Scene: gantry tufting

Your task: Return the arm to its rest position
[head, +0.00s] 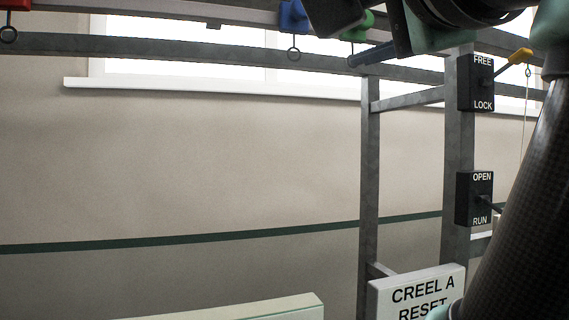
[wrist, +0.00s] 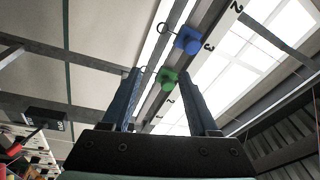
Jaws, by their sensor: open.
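My gripper (wrist: 161,72) is open in the wrist view, its two fingers apart and pointing up toward an overhead rail. Nothing is held between them. A green block (wrist: 168,80) on the rail shows in the gap, beyond the fingers; I cannot tell how close it is. In the head view my dark arm crosses the right side and top. One blue-grey finger (head: 372,54) shows near the green block (head: 362,24), under the top rail. The rest of the gripper is partly cut off by the top edge.
A blue block (head: 293,15) with a hanging ring and a red block (head: 15,4) sit on the rail. A FREE/LOCK box (head: 476,82) with a yellow-tipped lever (head: 518,56) and an OPEN/RUN box (head: 474,198) are on the post. A CREEL A RESET sign (head: 415,292) is below.

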